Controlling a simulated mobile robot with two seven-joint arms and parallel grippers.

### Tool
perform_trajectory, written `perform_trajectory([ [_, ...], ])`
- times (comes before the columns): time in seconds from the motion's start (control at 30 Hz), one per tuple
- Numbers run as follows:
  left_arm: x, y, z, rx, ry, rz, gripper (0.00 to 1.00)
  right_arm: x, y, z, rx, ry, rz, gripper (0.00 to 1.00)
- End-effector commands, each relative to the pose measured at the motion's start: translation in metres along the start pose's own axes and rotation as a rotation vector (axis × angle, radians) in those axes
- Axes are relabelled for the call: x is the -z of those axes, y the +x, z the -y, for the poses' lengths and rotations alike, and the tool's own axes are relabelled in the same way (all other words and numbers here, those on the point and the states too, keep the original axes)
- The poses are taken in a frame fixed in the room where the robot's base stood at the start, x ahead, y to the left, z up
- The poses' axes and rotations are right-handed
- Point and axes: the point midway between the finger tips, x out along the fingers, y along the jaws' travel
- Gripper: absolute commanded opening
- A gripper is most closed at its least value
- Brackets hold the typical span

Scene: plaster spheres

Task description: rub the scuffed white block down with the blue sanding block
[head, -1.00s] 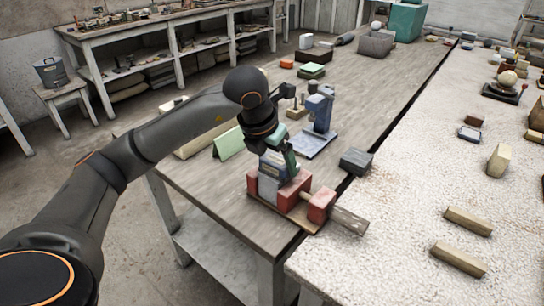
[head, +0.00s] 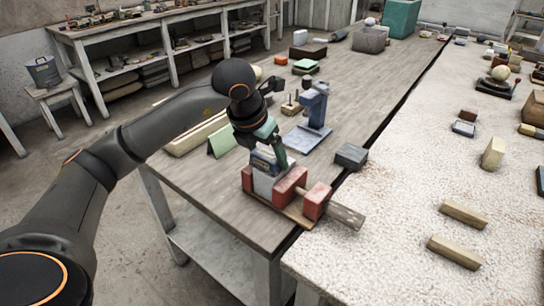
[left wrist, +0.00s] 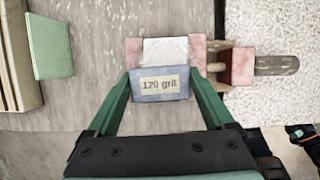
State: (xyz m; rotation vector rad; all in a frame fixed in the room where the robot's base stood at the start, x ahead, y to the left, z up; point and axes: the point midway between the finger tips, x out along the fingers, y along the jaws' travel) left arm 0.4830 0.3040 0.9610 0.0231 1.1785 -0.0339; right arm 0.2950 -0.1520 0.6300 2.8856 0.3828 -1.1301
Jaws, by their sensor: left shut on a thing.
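The white block (head: 263,187) sits between the red jaws of a vise (head: 290,186) near the front corner of the wooden bench. The left wrist view shows its pale, faintly streaked top (left wrist: 166,50). My left gripper (head: 272,153) is shut on the blue sanding block (head: 262,161). In the left wrist view the sanding block (left wrist: 160,92) sits between the green fingertips, with a label reading "120 grit". It overlaps the near edge of the white block there. I cannot tell whether the two touch.
A blue stand (head: 313,112) rises behind the vise, and a dark grey block (head: 351,156) lies to its right. A green angled piece (head: 222,141) stands left of the gripper. The vise handle (head: 346,215) sticks out toward the pale table (head: 400,230).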

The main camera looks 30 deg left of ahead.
Motion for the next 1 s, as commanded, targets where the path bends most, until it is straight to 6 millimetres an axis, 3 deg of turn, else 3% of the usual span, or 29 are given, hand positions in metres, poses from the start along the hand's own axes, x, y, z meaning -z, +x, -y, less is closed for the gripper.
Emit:
perform_trajectory([
  [0.17, 0.001, 0.001, -0.012, -0.001, -0.002, -0.002, 0.24, -0.003, 0.003, 0.0, 0.0, 0.0, 0.0, 0.57],
  [0.43, 0.001, 0.0, -0.012, -0.001, 0.0, -0.002, 0.24, -0.002, 0.002, 0.0, 0.0, 0.0, 0.0, 0.57],
  [1.0, -0.005, -0.013, 0.009, 0.0, 0.0, 0.0, 0.24, 0.009, -0.008, 0.001, 0.0, 0.0, -0.001, 0.57],
])
